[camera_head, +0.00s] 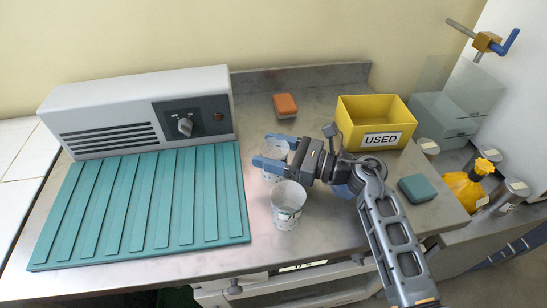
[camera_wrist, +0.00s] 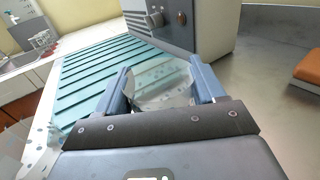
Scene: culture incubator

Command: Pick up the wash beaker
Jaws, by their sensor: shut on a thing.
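Two clear, speckled beakers are on the steel bench in the head view. My gripper (camera_head: 265,151) is shut on the rear beaker (camera_head: 272,175), with one blue finger on each side of it. The wrist view shows this beaker (camera_wrist: 160,88) between the two fingers (camera_wrist: 163,80). I cannot tell whether its base touches the bench. The other beaker (camera_head: 287,204) stands upright in front, close to my gripper, and shows partly at the lower left of the wrist view (camera_wrist: 25,152). No label tells which one is the wash beaker.
A teal ribbed mat (camera_head: 145,205) lies left, before a grey box with a knob (camera_head: 140,108). An orange sponge (camera_head: 286,105) lies behind. A yellow "USED" bin (camera_head: 376,118) and a teal block (camera_head: 418,188) are right. Bare bench lies between mat and beakers.

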